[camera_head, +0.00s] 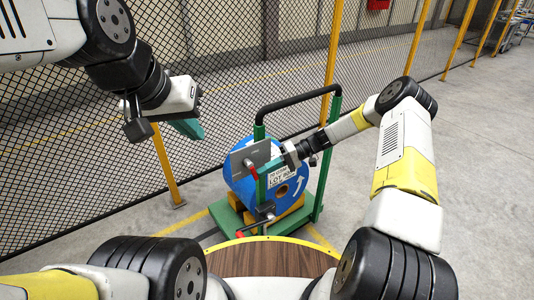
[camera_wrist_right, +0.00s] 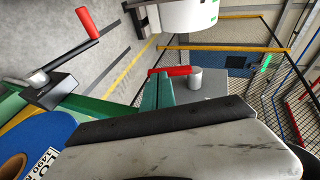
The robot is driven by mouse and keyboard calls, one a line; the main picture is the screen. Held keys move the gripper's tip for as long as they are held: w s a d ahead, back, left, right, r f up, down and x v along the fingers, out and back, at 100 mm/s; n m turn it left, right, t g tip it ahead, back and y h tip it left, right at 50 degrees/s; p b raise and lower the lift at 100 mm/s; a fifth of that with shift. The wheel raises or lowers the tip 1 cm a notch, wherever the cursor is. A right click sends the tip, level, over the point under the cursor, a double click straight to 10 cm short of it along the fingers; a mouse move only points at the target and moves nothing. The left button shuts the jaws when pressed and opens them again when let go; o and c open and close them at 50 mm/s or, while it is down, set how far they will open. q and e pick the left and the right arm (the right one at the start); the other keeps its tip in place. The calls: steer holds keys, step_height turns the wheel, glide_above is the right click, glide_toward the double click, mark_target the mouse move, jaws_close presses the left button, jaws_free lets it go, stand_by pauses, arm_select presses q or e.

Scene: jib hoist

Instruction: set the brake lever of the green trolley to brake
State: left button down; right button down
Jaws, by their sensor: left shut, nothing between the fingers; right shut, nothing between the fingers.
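The green trolley (camera_head: 318,190) stands by the mesh fence and carries a blue reel (camera_head: 240,190) with a white arrow. Low on its near side is a lever (camera_head: 262,217) with a red grip (camera_head: 240,233); the right wrist view shows a red-gripped lever (camera_wrist_right: 87,24) on a dark block. A second red handle (camera_head: 251,167) is at the grey plate (camera_head: 243,158). I cannot tell which is the brake lever. My right gripper (camera_head: 270,173) is shut and empty, close to the upper red handle (camera_wrist_right: 172,71); contact is unclear. My left gripper (camera_head: 187,127) is shut and empty, left of the trolley.
A black-topped handle bar (camera_head: 298,98) rises over the trolley. Mesh fence (camera_head: 80,140) with yellow posts (camera_head: 166,165) runs behind it. A round wooden top (camera_head: 270,258) is at the near edge. Open grey floor (camera_head: 475,150) lies to the right.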

steer(key=shift+s+a+f+y, duration=0.25)
steer(key=shift+a+f+y, duration=0.05)
steer(key=shift+f, duration=0.1)
steer(key=shift+a+f, duration=0.1)
stand_by(0.6)
